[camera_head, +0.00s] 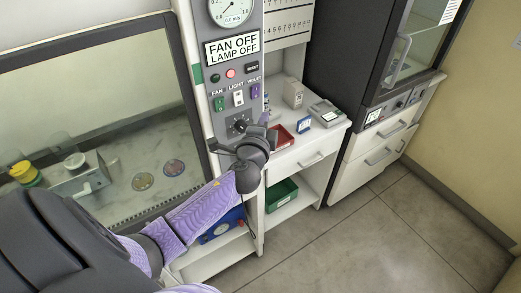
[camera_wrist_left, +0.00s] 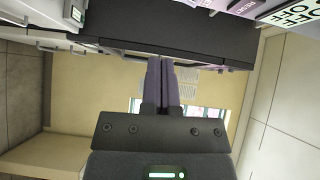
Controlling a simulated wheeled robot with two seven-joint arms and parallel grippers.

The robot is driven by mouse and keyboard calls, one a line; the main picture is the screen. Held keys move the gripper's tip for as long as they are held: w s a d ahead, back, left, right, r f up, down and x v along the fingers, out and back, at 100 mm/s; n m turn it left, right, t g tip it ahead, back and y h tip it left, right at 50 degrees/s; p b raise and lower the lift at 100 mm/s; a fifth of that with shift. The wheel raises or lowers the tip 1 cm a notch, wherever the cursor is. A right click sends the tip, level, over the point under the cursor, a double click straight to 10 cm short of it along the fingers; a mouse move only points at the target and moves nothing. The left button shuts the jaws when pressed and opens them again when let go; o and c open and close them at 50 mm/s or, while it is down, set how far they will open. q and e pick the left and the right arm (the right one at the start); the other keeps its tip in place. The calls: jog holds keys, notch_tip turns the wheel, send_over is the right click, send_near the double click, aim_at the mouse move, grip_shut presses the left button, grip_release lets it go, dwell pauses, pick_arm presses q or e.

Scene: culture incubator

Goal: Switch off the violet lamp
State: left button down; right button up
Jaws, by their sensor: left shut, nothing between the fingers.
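The violet switch (camera_head: 255,90) is a small purple rocker at the right end of a row on the grey control panel (camera_head: 221,128), under the label VIOLET. A sign (camera_head: 232,47) above reads FAN OFF, LAMP OFF. My left gripper (camera_head: 266,117) is below and slightly right of the violet switch, apart from it in the picture; its depth from the panel is hard to tell. Its purple fingers are together and empty, as the left wrist view (camera_wrist_left: 161,85) shows. The switch is not visible in that wrist view. My right gripper is not in view.
Beside the violet switch are a white light switch (camera_head: 238,98) and a green fan switch (camera_head: 219,104). A black knob (camera_head: 239,126) is just left of the left gripper. A glass-fronted cabinet (camera_head: 130,130) stands left. A shelf with a red tray (camera_head: 281,137) is right.

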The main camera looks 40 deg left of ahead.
pick_arm(q)
jog(key=v, duration=0.6)
jog(key=shift+s+a+f+b, duration=0.2)
jog(key=shift+s+f+b, duration=0.25)
jog(key=shift+f, duration=0.1)
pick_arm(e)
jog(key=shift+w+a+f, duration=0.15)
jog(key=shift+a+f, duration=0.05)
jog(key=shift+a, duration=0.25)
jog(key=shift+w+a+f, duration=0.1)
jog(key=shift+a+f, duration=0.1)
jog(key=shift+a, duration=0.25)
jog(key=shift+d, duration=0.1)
